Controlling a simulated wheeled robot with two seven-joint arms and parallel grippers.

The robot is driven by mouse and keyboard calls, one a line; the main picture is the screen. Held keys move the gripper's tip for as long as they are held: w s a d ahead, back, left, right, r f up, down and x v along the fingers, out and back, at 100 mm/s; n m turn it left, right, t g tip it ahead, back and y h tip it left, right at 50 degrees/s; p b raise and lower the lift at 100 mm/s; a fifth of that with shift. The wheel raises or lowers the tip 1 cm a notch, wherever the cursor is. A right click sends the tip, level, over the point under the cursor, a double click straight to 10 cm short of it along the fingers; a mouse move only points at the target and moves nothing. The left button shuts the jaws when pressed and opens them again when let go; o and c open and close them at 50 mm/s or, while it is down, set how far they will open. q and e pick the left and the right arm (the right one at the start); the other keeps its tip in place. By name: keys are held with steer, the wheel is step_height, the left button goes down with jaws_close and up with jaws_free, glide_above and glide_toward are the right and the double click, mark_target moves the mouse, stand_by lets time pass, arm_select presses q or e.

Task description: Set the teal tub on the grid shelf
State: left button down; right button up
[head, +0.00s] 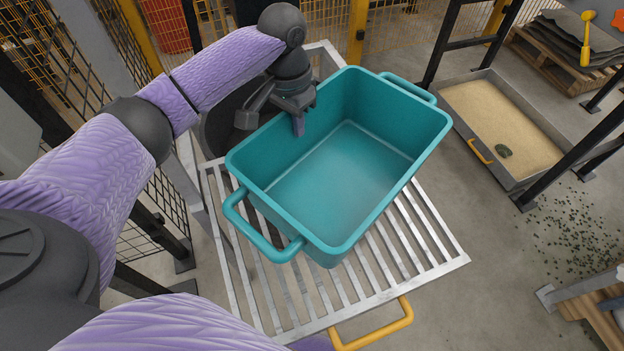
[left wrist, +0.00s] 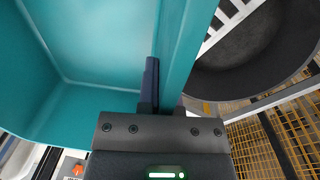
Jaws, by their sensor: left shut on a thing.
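The teal tub (head: 345,165) is an open, empty rectangular box with a loop handle at each end. It is over the pale metal grid shelf (head: 421,262), turned at an angle to its slats. I cannot tell whether its base touches the slats. My left gripper (head: 299,122) is shut on the tub's far-left long wall, with one finger inside the tub. In the left wrist view the tub (left wrist: 95,45) fills the left, and the dark finger lies against the inside of its wall. My right gripper is not in view.
The shelf has a yellow handle (head: 372,326) at its front. A dark round container (left wrist: 240,60) is close outside the gripped wall. A sand tray (head: 500,125) and black frame posts stand at the right. Yellow mesh fencing (head: 420,22) runs behind. Scattered bits lie on the right floor.

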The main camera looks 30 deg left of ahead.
mark_target(297, 152)
arm_select(q)
step_height(297, 152, down, 8)
steer(key=b, duration=0.4)
steer(key=shift+r, duration=0.2)
steer(key=c, duration=0.8)
jaws_free()
steer(key=shift+f, duration=0.1)
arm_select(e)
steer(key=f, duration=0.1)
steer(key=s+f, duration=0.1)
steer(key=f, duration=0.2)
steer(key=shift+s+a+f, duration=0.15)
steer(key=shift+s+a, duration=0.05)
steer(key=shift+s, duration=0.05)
arm_select(q)
step_height(297, 152, up, 12)
steer(key=p, duration=0.7)
steer(key=shift+a, duration=0.45)
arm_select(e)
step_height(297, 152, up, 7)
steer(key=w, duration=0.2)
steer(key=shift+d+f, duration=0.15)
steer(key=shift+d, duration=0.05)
arm_select(q)
steer(key=shift+w, duration=0.1)
